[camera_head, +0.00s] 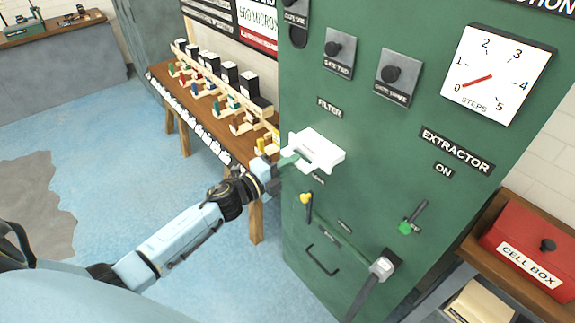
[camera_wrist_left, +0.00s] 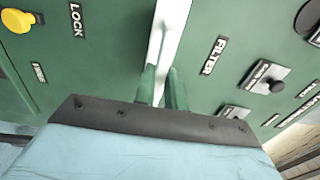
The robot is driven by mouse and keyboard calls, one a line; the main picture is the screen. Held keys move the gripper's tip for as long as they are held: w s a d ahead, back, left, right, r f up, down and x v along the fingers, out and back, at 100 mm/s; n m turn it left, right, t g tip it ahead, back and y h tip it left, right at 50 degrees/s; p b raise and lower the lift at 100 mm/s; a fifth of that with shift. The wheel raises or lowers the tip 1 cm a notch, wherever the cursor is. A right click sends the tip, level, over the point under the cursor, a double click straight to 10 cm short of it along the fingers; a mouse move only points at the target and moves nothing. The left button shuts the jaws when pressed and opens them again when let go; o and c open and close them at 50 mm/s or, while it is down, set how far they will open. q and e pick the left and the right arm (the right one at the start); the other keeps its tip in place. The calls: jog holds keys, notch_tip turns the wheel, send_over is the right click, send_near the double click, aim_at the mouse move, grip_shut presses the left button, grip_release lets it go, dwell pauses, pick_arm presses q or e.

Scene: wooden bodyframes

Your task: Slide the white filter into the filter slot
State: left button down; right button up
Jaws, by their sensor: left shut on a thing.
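The white filter (camera_head: 320,151) is a pale flat piece at the front of the green extractor cabinet, just below the FILTER label (camera_head: 329,107). My left gripper (camera_head: 289,161) reaches it from the left and is shut on its near side. In the left wrist view the filter (camera_wrist_left: 170,35) runs as a white strip up from between the green fingers (camera_wrist_left: 162,88), between the LOCK and FILTER labels. The filter slot itself is hidden behind the filter, so I cannot tell how deep the filter sits in it. My right gripper is not in view.
A wooden bench (camera_head: 215,112) with small coloured items stands behind my left arm. A red cell box (camera_head: 530,245) sits right. Blue floor is open left.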

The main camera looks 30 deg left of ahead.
aim_at(305, 155)
pick_arm(q)
jog(key=shift+b+x, duration=0.7)
jog(key=shift+x, duration=2.05)
jog(key=c, duration=1.4)
grip_release()
jog(key=shift+r, duration=0.1)
jog(key=b+v, duration=0.1)
jog(key=v, duration=1.2)
jog(key=shift+s, duration=0.2)
